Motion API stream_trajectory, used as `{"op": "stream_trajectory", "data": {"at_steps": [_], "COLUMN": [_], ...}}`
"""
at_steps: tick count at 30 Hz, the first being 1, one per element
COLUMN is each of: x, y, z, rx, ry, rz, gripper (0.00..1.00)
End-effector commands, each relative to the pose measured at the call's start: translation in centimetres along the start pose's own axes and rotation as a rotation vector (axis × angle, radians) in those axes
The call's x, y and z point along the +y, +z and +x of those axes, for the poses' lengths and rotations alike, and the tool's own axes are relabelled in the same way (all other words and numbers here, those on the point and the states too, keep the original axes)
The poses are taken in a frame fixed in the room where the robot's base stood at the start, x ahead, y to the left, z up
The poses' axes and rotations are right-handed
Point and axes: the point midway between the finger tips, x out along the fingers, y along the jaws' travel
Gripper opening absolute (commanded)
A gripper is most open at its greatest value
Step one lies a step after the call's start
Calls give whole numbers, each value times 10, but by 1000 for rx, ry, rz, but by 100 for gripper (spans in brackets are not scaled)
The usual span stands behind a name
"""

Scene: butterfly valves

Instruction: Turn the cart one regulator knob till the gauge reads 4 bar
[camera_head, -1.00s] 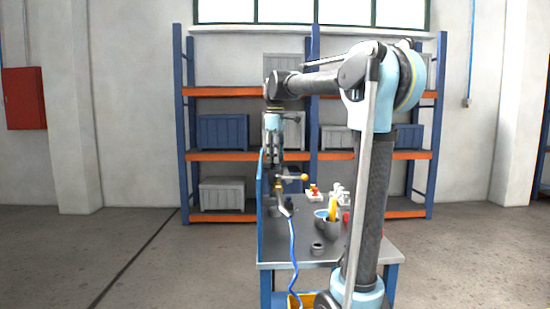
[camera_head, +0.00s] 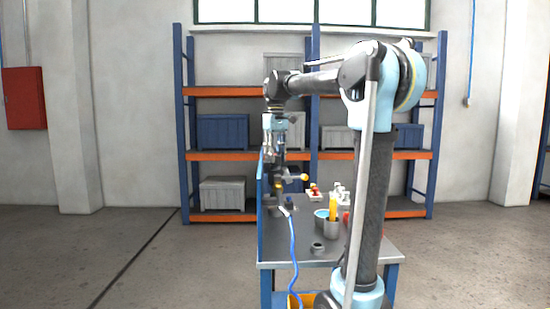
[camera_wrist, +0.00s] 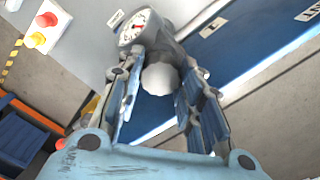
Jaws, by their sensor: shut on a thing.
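In the wrist view my gripper (camera_wrist: 163,92) has its two fingers on either side of a pale round knob (camera_wrist: 160,78) and is shut on it. The knob sits on a dark grey regulator body (camera_wrist: 168,48). Beside it is a white round gauge (camera_wrist: 138,27) with dark marks and a red needle; its reading is too small to tell. In the head view my gripper (camera_head: 275,158) points down over the blue-edged cart (camera_head: 290,250), at its left side panel. The knob and gauge cannot be made out there.
A yellow-tipped handle (camera_head: 303,177) sticks out just right of my gripper. A blue hose (camera_head: 293,245) hangs in front. Cups and small parts stand on the cart top. Red and yellow buttons (camera_wrist: 40,30) show in the wrist view. A shelf rack (camera_head: 313,155) stands behind.

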Motion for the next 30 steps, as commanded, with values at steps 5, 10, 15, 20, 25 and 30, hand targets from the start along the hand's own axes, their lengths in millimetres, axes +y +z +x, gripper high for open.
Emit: {"op": "stream_trajectory", "data": {"at_steps": [5,10,15,20,25,30], "x": [2,2,2,2,2,1], "y": [-1,-1,-1,-1,-1,0], "z": [0,0,0,0,0,0], "rx": [2,2,2,2,2,1], "ry": [4,4,4,4,3,2], "rz": [57,81,84,83,82,82], "gripper": [10,10,10,10,54,54]}}
